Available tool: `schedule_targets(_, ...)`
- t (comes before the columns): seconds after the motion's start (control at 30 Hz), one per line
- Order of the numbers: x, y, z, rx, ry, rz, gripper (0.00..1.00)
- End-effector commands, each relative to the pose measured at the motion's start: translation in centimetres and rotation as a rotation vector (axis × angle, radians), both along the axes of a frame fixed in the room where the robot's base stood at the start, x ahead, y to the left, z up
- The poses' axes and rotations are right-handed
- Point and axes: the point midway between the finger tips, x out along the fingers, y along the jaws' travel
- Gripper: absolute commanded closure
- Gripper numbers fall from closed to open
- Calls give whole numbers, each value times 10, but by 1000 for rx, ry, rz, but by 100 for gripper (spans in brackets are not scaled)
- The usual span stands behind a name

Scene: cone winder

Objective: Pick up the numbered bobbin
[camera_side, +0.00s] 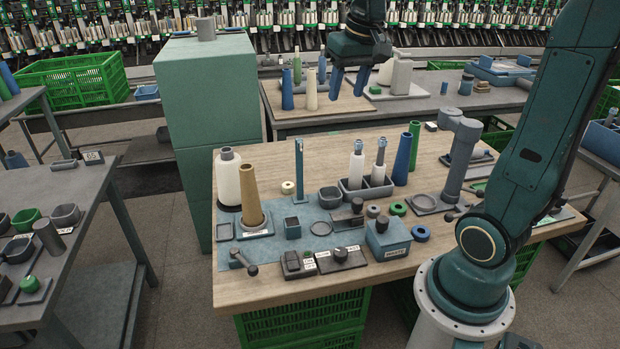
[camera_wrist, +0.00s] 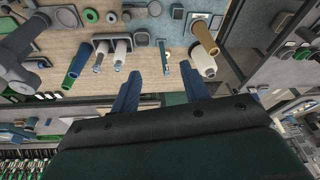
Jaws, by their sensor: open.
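I can read no number on either, so I cannot tell which is the numbered bobbin. My gripper (camera_side: 350,84) hangs beyond the table's back edge in the side view, fingers pointing down, apart from the bobbins. In the wrist view its two blue fingers (camera_wrist: 160,75) are spread with nothing between them.
A thin blue upright post (camera_side: 299,172) stands left of the tray. A brown cone (camera_side: 250,194) and a white spool (camera_side: 229,178) stand further left. Blue (camera_side: 402,160) and green (camera_side: 414,144) cones stand close on the tray's right. Small blocks and rings crowd the front.

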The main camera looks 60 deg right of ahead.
Motion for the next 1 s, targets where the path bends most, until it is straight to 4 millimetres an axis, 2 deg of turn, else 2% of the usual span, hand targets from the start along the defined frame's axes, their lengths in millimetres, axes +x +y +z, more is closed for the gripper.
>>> schedule_targets(0.03, 7, -15, -3, 8, 15, -36, 55)
schedule_targets(0.2, 25, -62, -13, 36, 53, -145, 55)
schedule_targets(0.5, 39, -153, -45, 88, 114, -337, 55)
schedule_targets(0.8, 28, -246, -93, 148, 170, -527, 55)
schedule_targets(1.0, 13, -288, -120, 179, 194, -615, 55)
